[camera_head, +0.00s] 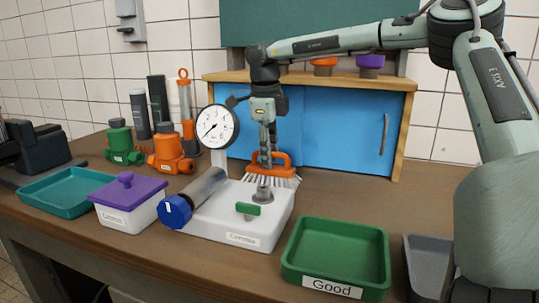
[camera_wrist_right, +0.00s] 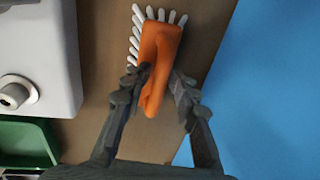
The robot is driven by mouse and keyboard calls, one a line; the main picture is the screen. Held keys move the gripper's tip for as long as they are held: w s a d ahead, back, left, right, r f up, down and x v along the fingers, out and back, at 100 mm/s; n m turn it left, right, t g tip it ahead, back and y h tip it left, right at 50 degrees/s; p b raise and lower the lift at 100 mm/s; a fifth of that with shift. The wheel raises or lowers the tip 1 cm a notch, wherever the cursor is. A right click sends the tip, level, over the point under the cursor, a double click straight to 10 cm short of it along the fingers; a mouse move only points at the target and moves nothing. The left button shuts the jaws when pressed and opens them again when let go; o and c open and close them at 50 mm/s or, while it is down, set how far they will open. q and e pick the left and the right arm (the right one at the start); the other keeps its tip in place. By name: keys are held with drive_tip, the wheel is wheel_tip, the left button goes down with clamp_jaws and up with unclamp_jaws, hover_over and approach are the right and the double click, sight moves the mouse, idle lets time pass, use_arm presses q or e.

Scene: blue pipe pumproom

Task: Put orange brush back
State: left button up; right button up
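The orange brush (camera_head: 270,164) stands on the bench behind the white gauge block, its white bristles at the bottom. Its handle also shows in the right wrist view (camera_wrist_right: 158,55). My right gripper (camera_head: 267,146) points down at the brush from above. In the right wrist view its two fingertips (camera_wrist_right: 160,82) lie on either side of the orange handle, very close to it or touching. I cannot tell whether they press on it. My left gripper is not in view.
The white block with a pressure gauge (camera_head: 214,127) is in front of the brush. A blue-doored cabinet (camera_head: 340,130) is close behind. A green tray (camera_head: 337,252), a purple-lidded box (camera_head: 128,200) and a teal tray (camera_head: 66,190) stand along the bench. Orange and green fittings stand at the left.

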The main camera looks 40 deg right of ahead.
sight(267, 170)
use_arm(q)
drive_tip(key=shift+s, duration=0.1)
use_arm(e)
drive_tip(key=shift+r, duration=0.3)
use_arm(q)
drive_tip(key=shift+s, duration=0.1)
use_arm(e)
wheel_tip(267, 170, up, 12)
drive_tip(key=a, duration=0.1)
drive_tip(key=shift+s+a+f, duration=0.25)
drive_tip(key=shift+s+a, duration=0.1)
drive_tip(key=shift+s, duration=0.05)
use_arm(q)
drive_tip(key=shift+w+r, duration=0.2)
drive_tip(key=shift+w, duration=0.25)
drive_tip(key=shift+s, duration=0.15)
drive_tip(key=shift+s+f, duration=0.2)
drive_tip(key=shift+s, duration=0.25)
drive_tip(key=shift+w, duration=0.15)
